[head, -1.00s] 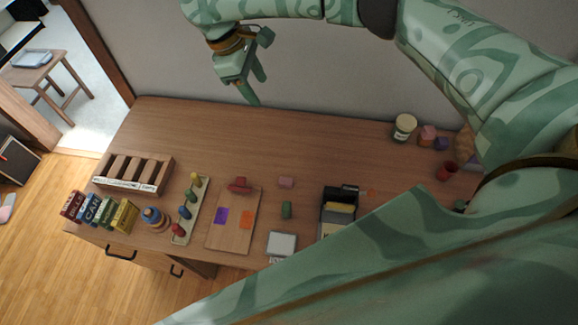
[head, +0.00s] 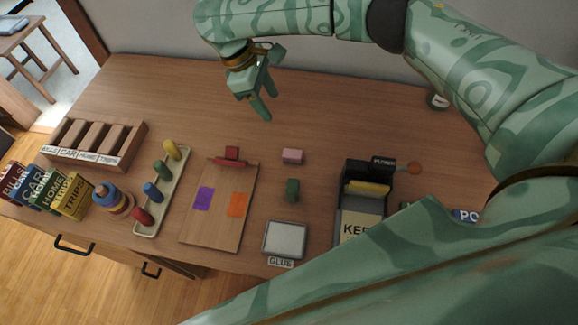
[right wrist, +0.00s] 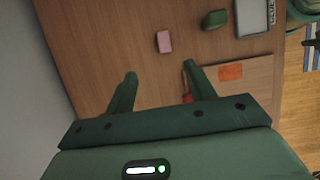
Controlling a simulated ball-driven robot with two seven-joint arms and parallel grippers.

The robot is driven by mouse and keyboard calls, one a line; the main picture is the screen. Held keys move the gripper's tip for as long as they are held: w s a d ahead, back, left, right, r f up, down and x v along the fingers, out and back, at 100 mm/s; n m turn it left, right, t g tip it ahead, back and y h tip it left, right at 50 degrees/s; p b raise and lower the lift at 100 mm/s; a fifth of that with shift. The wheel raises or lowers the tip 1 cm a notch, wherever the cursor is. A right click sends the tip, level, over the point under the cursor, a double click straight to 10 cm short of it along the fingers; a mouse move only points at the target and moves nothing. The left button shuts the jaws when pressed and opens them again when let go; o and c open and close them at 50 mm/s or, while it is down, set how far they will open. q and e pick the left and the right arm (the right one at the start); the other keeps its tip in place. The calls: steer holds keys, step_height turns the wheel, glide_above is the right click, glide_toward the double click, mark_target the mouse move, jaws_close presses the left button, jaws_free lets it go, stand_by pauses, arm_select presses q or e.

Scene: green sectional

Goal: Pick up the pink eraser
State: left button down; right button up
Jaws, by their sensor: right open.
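The pink eraser (head: 292,156) lies on the wooden desk, right of the red clip on the clipboard and behind a green block (head: 292,190). My right gripper (head: 264,108) is open and empty above the back part of the desk, behind and a little left of the eraser. In the right wrist view the eraser (right wrist: 164,42) lies beyond the two spread fingertips (right wrist: 160,70), near the middle between them and apart from them. The left gripper does not show in either view.
The clipboard (head: 218,232) with purple and orange notes lies left of the eraser. A tray of colored pegs (head: 178,185), a wooden sorter (head: 130,145) and small books (head: 72,196) stand farther left. A glue pad (head: 284,240) and a black box (head: 368,180) are near the front and right.

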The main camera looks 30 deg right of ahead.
steer(key=b, duration=0.2)
glide_toward(292, 153)
steer(key=b+x, duration=0.4)
steer(key=b, duration=0.1)
steer(key=shift+d+f, duration=0.3)
steer(key=b+x, duration=0.3)
steer(key=x, duration=0.2)
steer(key=shift+a+f+b, duration=0.15)
steer(key=shift+a+b, duration=0.05)
steer(key=shift+b, duration=0.2)
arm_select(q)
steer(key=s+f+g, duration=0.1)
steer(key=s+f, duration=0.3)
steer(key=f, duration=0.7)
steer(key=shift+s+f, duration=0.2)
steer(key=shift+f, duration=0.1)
arm_select(e)
steer(key=shift+s, duration=0.1)
steer(key=c, duration=1.1)
